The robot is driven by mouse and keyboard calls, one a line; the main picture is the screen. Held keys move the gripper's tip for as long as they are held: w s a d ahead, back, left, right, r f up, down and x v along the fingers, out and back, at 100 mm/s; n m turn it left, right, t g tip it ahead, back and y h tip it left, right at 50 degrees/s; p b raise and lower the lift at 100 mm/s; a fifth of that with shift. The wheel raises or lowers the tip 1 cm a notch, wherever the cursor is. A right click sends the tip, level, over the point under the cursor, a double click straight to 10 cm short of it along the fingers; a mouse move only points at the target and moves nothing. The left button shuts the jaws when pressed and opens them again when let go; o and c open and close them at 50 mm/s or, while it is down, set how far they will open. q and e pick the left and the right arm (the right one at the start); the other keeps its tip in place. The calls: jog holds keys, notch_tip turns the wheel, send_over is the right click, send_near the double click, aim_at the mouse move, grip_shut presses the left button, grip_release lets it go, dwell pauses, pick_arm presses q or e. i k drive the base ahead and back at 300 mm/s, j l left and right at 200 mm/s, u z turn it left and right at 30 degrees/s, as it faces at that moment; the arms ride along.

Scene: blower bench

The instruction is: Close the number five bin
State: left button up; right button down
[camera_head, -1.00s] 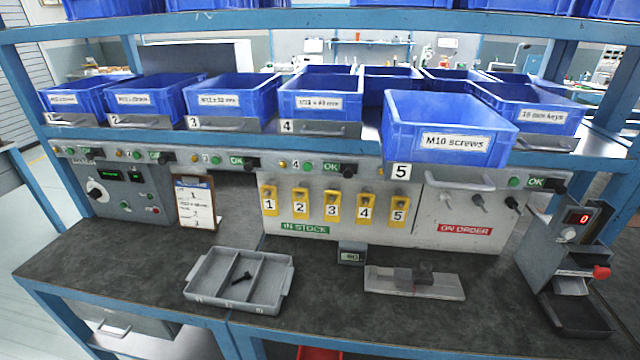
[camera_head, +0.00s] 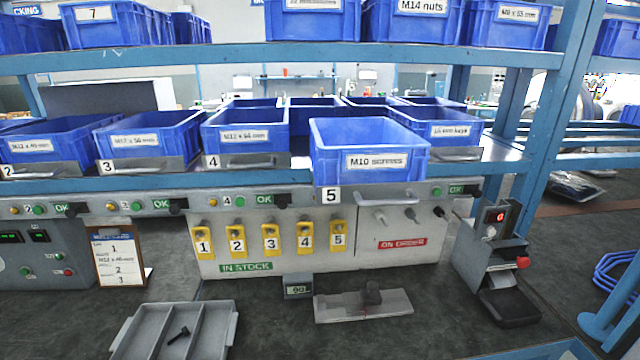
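The number five bin (camera_head: 335,160) is a blue bin labelled "M10 screws". It stands pulled out past the front of the shelf, ahead of its neighbours, with a white "5" plate (camera_head: 331,195) and a light handle (camera_head: 385,201) below it. Bins two (camera_head: 60,128), three (camera_head: 150,122) and four (camera_head: 247,116) sit back on the shelf to its left. Neither of my grippers shows in the head view, so I cannot see whether they are open or shut.
The bench top holds a grey divided tray (camera_head: 228,325) with a dark part in it, a grey plate fixture (camera_head: 335,308) and a small counter machine (camera_head: 490,250). A blue upright post (camera_head: 552,120) stands right of the bins. Open floor shows at the right.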

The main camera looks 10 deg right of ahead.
aim_at(364, 162)
jog(key=k+l+u, duration=0.2)
jog(key=k+l, duration=0.7)
jog(key=l, duration=0.1)
